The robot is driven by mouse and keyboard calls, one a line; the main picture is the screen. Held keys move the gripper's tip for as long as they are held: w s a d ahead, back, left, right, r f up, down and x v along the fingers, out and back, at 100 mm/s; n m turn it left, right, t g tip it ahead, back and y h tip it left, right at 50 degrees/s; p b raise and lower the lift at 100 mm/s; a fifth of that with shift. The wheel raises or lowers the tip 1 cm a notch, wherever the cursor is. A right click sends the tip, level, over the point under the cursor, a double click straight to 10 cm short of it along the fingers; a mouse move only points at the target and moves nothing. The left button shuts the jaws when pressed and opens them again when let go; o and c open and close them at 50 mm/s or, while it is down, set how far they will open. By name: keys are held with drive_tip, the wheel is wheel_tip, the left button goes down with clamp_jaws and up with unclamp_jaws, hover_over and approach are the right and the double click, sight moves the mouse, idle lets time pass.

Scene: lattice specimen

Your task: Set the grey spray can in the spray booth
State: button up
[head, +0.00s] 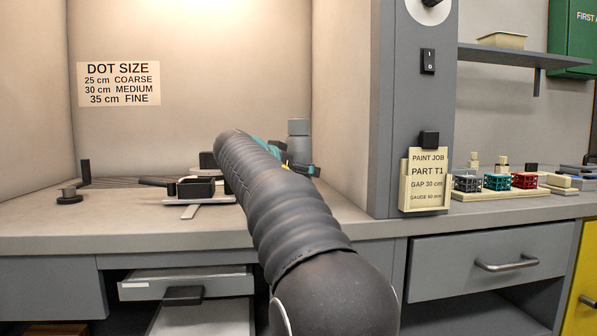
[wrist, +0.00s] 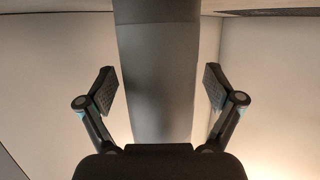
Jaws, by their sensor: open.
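The grey spray can (head: 298,128) stands upright inside the spray booth (head: 340,100), towards its right side. Its lower part is hidden by my arm and gripper in the head view. My gripper (wrist: 160,85) is open, with one finger on each side of the can (wrist: 158,80) in the wrist view. A gap shows between the can and each finger pad there. In the head view my gripper (head: 300,169) is mostly hidden behind my arm; a dark finger shows beside the can.
A dark fixture (head: 195,188) on a flat stand sits on the booth floor left of my arm. A small round knob-like piece (head: 68,193) stands farther left. The booth's right wall is close to the can. Colored lattice blocks (head: 497,182) sit on the counter outside, at right.

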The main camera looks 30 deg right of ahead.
drive_tip(key=shift+a+r, duration=0.1)
drive_tip(key=shift+r, duration=0.15)
drive_tip(key=v, duration=1.1)
drive_tip(key=shift+s+a, duration=0.25)
drive_tip(key=shift+a, duration=0.05)
